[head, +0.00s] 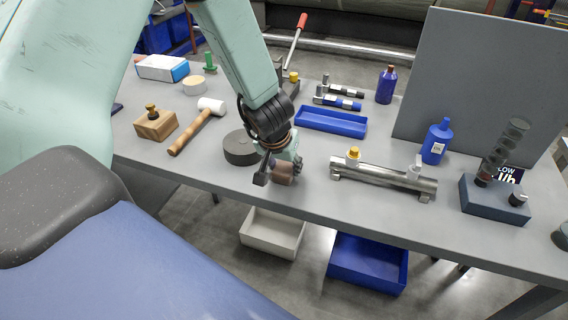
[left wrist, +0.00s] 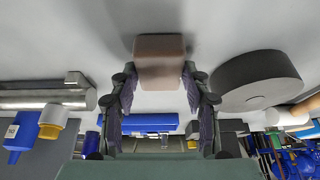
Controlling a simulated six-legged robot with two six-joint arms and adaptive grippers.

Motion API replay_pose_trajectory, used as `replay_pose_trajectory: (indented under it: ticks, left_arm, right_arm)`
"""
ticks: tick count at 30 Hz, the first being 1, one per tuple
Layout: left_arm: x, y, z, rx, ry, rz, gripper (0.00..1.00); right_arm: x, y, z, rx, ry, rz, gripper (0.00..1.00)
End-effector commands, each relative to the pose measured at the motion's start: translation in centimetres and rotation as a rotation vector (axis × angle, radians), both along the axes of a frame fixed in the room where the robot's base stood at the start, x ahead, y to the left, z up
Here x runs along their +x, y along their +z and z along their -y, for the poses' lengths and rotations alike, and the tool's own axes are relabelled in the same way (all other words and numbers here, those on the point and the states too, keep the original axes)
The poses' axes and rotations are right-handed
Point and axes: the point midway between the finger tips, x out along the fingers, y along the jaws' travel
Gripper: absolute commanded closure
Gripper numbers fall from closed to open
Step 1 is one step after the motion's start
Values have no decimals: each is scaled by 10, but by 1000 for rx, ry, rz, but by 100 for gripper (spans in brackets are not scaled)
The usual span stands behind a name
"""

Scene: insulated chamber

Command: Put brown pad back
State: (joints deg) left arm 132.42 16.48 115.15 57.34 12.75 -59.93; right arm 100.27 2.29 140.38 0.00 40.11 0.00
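I cannot tell whether the pad's underside touches the table. My right gripper is not in view.
The dark grey disc (head: 241,148) stands close beside the gripper. A mallet (head: 197,126) lies to the left, a metal cylinder (head: 383,177) to the right, and a blue tray (head: 331,122) behind. Two bins, white (head: 272,235) and blue (head: 368,265), stand below the table edge.

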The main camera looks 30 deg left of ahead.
Motion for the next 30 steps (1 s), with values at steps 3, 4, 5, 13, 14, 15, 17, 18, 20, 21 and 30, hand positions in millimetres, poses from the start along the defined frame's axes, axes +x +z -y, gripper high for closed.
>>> replay_pose_trajectory:
  ticks: [3, 4, 5, 13, 14, 15, 17, 18, 20, 21, 30]
  left_arm:
    - [0, 0, 0, 0, 0, 0, 41]
    - [0, 0, 0, 0, 0, 0, 39]
    - [0, 0, 0, 0, 0, 0, 36]
    - [0, 0, 0, 0, 0, 0, 31]
    - [0, 0, 0, 0, 0, 0, 31]
    - [0, 1, 0, 0, 0, 0, 31]
    - [0, 3, 0, 0, 1, 0, 31]
    - [0, 5, 0, 0, 1, 1, 31]
    - [-1, 11, 0, -1, 2, 1, 31]
    - [-3, 17, 1, -1, 2, 1, 31]
    - [-22, 65, 5, -1, 1, 1, 31]
  right_arm:
    - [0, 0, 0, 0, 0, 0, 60]
    - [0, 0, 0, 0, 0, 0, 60]
    - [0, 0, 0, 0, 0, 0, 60]
    - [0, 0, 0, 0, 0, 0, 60]
    - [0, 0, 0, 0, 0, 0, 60]
    - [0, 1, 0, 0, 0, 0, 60]
    - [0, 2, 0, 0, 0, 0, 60]
    - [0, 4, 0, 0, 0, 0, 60]
    - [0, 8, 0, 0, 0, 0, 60]
    - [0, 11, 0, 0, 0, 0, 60]
    - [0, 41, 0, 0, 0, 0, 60]
